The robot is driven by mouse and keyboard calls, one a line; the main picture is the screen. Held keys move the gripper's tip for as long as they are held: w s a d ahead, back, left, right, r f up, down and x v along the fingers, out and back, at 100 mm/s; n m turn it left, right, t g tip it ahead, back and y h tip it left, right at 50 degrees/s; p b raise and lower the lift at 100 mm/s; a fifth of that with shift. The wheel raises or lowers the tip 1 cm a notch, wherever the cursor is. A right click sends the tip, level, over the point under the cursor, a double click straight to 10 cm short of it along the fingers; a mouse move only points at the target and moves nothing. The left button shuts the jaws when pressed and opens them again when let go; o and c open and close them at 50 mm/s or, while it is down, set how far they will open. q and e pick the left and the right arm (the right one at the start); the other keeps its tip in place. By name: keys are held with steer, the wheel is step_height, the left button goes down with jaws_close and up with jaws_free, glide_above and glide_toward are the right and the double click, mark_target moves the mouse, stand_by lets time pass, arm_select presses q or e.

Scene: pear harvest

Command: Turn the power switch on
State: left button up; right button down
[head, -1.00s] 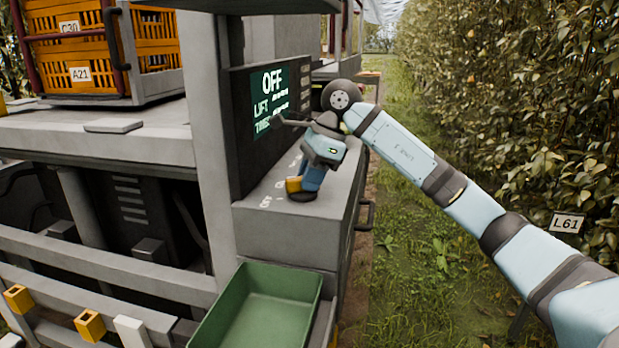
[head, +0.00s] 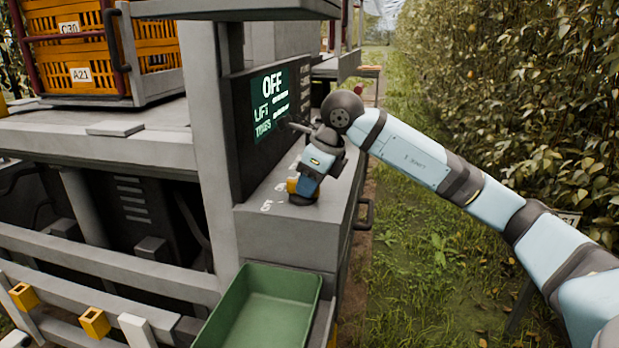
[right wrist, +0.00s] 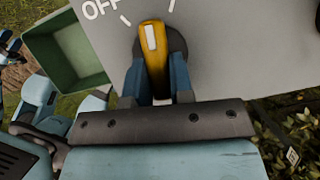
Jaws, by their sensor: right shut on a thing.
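The power switch is a yellow knob with a white stripe (right wrist: 152,48) on a dark round base, set in the grey console top (head: 335,190). In the right wrist view its striped end points up the picture, between the OFF label (right wrist: 100,8) and another tick mark. My right gripper (right wrist: 156,80) is shut on the knob, with a blue finger on each side. In the head view the right gripper (head: 303,186) reaches down over the knob and hides most of it. The display (head: 270,105) reads OFF.
A green tray (head: 262,310) stands in front of the console. Orange crates (head: 155,45) sit on the platform at the upper left. A grey post (head: 213,150) rises left of the display. A hedge with fruit (head: 545,100) lines the right, with open grass between.

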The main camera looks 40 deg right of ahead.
arm_select(q)
steer(key=shift+w+r+p, duration=0.15)
steer(key=shift+r+p, duration=0.1)
steer(key=shift+p, duration=0.15)
arm_select(e)
steer(key=shift+s+a+m+t+h, duration=0.15)
steer(key=shift+m+h, duration=0.3)
steer(key=shift+m, duration=0.65)
steer(key=shift+w+a+m+t+h, duration=0.15)
steer(key=shift+m+h, duration=0.3)
steer(key=shift+m, duration=0.65)
steer(key=shift+s, duration=0.1)
steer(key=c, duration=1)
jaws_free()
arm_select(q)
steer(key=shift+a+r+p, duration=0.1)
steer(key=shift+a+p, duration=0.15)
steer(key=shift+p, duration=0.9)
arm_select(e)
steer(key=v, duration=1.3)
steer(key=shift+s+r, duration=0.15)
steer(key=shift+r, duration=0.2)
arm_select(q)
steer(key=shift+s, duration=0.2)
